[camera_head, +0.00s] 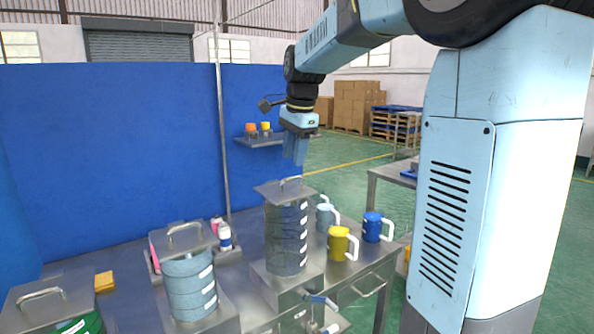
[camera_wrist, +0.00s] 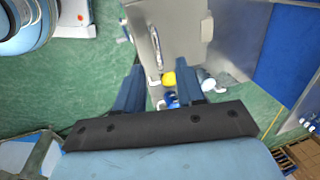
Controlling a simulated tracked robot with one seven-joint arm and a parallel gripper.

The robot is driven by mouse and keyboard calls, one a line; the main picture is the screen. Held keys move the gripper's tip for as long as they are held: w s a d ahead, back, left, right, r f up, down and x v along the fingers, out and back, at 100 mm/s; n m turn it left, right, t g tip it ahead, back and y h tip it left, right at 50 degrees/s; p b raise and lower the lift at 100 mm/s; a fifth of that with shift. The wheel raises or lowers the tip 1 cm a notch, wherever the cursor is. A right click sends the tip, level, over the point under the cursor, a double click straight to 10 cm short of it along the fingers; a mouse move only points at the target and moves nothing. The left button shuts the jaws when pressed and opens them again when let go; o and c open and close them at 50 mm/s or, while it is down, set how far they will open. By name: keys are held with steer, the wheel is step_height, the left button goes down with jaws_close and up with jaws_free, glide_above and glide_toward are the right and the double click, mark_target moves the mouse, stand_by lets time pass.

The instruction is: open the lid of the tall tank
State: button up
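The tall tank (camera_head: 286,240) is a dark, translucent cylinder with white marks down its side, standing on a metal block in the head view. Its flat grey square lid (camera_head: 265,190) lies on top, with an arched metal handle (camera_head: 290,181) on it. My gripper (camera_head: 294,157) hangs above the lid, pointing down, with a small gap to the handle. In the wrist view its two blue fingers (camera_wrist: 160,75) are spread apart with nothing held between them.
A shorter light-blue tank (camera_head: 188,286) and a green tank (camera_head: 85,324), both lidded, stand left. A thin post (camera_head: 222,130) and blue wall panel (camera_head: 110,150) are behind.

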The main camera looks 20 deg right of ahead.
mark_target(285, 182)
steer(key=shift+w+a+f, duration=0.1)
steer(key=shift+w+f, duration=0.05)
steer(key=shift+f, duration=0.75)
steer(key=shift+w+f, duration=0.2)
steer(key=shift+f, duration=0.65)
steer(key=shift+w+a+f, duration=0.1)
steer(key=shift+w+f, duration=0.05)
steer(key=shift+f, duration=0.75)
jaws_close()
